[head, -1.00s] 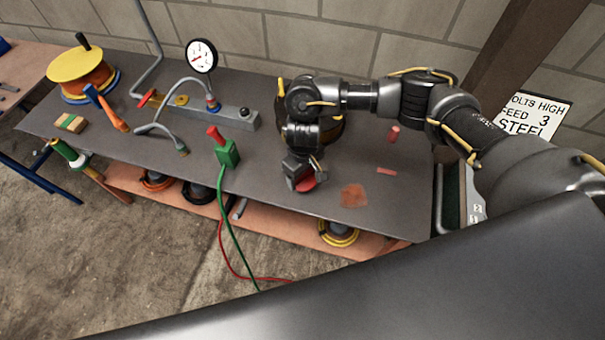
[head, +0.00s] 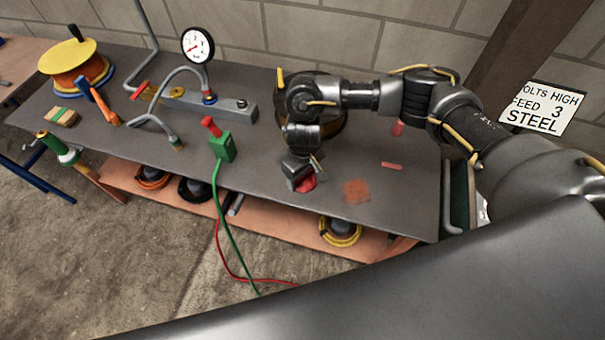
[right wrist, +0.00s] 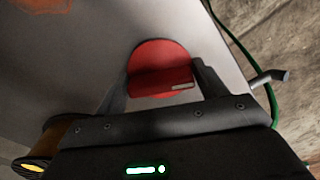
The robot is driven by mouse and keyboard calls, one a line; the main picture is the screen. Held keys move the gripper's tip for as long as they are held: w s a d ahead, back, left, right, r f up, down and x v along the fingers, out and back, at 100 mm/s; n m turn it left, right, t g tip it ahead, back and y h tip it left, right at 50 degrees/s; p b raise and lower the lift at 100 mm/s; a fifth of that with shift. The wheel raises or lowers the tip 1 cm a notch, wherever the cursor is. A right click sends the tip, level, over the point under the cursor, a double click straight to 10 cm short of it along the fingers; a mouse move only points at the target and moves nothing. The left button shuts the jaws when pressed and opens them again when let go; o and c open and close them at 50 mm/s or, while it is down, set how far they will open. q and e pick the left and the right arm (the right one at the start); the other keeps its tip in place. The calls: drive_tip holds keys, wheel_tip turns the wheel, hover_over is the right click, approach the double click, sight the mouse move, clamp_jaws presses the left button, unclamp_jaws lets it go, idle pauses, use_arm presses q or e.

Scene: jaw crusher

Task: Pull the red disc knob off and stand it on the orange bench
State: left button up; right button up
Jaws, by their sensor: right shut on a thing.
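The red disc knob (head: 307,184) is at my right gripper (head: 303,182), low over the front part of the grey-topped bench (head: 270,165), which has orange legs and an orange lower shelf. In the right wrist view, the red disc (right wrist: 158,60) with its raised bar sits between the two fingers of my right gripper (right wrist: 160,85), which is shut on it. The grey top shows behind the disc. I cannot tell whether the disc touches the top. My left gripper is not in view.
An orange-brown patch (head: 356,190) and a small red bar (head: 392,166) lie to the right. A green box with a red lever (head: 222,147) and cable stands to the left. A gauge (head: 197,45) stands farther back. The top between green box and gripper is clear.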

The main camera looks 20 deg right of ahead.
drive_tip(key=shift+f+p, duration=0.15)
drive_tip(key=shift+p, duration=0.25)
idle(0.4)
drive_tip(key=o, duration=1.4)
wheel_tip(320, 180, up, 11)
drive_tip(key=shift+f+p, duration=0.1)
drive_tip(key=shift+p, duration=0.45)
